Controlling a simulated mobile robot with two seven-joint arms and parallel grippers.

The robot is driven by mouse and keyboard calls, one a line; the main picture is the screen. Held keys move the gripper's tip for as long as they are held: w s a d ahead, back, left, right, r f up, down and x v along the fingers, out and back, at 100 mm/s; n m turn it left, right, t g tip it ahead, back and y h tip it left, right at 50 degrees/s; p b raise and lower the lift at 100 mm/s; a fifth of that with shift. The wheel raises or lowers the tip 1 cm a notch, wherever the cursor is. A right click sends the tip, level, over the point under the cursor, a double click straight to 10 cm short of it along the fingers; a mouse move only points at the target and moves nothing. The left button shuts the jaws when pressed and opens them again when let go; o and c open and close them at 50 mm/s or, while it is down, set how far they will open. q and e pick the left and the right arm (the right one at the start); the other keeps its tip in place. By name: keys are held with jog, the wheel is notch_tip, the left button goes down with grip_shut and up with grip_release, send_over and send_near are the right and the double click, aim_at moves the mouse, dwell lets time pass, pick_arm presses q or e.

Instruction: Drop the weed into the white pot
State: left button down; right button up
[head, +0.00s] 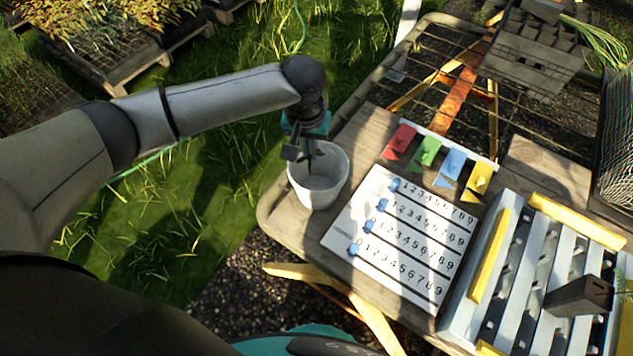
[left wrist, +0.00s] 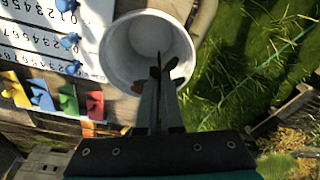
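The white pot (head: 334,188) stands upright at the left edge of the wooden table, and its open mouth also shows in the left wrist view (left wrist: 116,64). My left gripper (head: 304,152) is over the pot's mouth, pointing down. In the left wrist view its fingers (left wrist: 158,92) are nearly together around a thin dark weed (left wrist: 156,62), with small dark and reddish leaves at the fingertips. The weed hangs at or inside the pot's mouth; I cannot tell whether it touches the bottom. My right gripper is in neither view.
A white number board (head: 400,240) with blue sliders lies right of the pot. Red, green, blue and yellow cards (head: 425,152) lie behind it. A slatted grey rack (head: 545,270) stands at the right. Grass lies left of the table.

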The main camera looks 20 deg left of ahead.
pick_arm(q)
jog(key=c, duration=1)
grip_release()
jog(key=shift+r, duration=0.15)
notch_tip(320, 180, up, 15)
jog(key=s+p, duration=0.2)
jog(key=p, duration=0.1)
jog(key=shift+s, duration=0.15)
jog(key=shift+d, duration=0.1)
